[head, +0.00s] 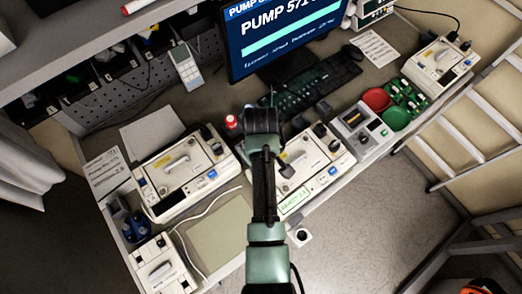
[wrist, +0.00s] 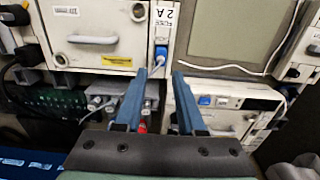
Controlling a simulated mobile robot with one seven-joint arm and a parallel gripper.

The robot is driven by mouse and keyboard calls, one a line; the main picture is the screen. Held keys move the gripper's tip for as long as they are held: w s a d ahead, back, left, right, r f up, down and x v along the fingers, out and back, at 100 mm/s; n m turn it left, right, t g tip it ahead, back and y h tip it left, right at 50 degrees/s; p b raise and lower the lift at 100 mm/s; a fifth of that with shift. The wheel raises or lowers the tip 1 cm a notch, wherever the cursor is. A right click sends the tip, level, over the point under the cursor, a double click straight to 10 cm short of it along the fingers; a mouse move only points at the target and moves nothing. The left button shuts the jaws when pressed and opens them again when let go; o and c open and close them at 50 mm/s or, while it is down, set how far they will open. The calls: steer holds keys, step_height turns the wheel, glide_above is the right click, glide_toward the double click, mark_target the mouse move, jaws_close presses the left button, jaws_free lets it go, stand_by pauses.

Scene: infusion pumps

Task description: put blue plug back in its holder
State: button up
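My gripper (wrist: 160,76) is open in the wrist view, with two blue fingers spread apart and nothing between them. Just beyond the fingertips a small blue connector (wrist: 161,53) sits on the front of a cream pump, under a "2 A" label. A pale cord runs close by it. I cannot tell if this is the task's plug or a fixed socket. In the head view my arm's dark wrist end (head: 262,121) is above the bench between two pumps, and the fingers are hidden. A blue holder-like part (head: 135,226) stands at lower left; its inside is unclear.
Cream pumps (head: 185,165) (head: 300,160) line the bench. A white cord (head: 180,230) loops beside a grey-green mat (head: 218,238). A keyboard (head: 305,95) and monitor (head: 280,35) stand behind.

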steer(key=shift+s+f+b, duration=0.35)
steer(key=shift+f+b, duration=0.05)
steer(key=shift+f, duration=0.15)
steer(key=f+b, duration=0.2)
steer(key=f, duration=0.1)
steer(key=f+b, duration=0.2)
steer(key=shift+w+f, duration=0.1)
steer(key=shift+w, duration=0.15)
steer(key=shift+s+f, duration=0.1)
steer(key=shift+f, duration=0.2)
jaws_close()
steer(key=shift+r, duration=0.1)
steer(key=shift+r+p, duration=2.8)
steer(key=shift+r, duration=0.1)
